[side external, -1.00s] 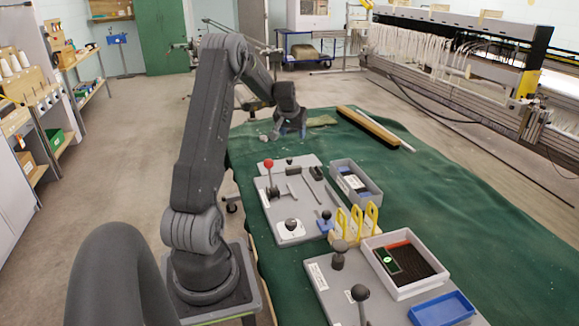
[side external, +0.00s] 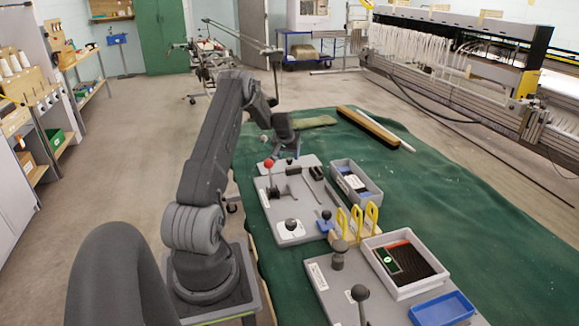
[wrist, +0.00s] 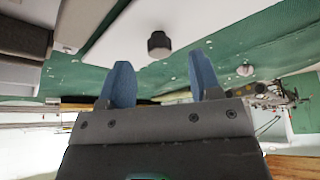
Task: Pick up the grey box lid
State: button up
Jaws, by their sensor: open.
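A light grey flat plate with a dark round knob, which looks like the grey box lid (wrist: 130,38), shows at the top of the wrist view, with its knob (wrist: 158,45) beyond the fingertips. In the side view a small dark knob stands on the far grey panel below my gripper (side external: 287,149); I cannot tell for certain that this is the lid. In the wrist view my gripper (wrist: 162,72) has its two blue fingers apart with nothing between them. It is apart from the knob, and its fingertips are hard to see in the side view.
A red-knobbed lever (side external: 269,164) stands close by on the grey panel. A grey bin (side external: 356,182), yellow loops (side external: 357,222), a compartment box (side external: 404,262) and a blue tray (side external: 442,309) lie nearer. A brush (side external: 369,126) lies behind. The green cloth (side external: 455,205) is clear on the right.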

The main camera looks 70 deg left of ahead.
aim_at(289, 158)
jog(key=shift+x, duration=1.55)
jog(key=shift+c, duration=0.2)
jog(key=c, duration=1)
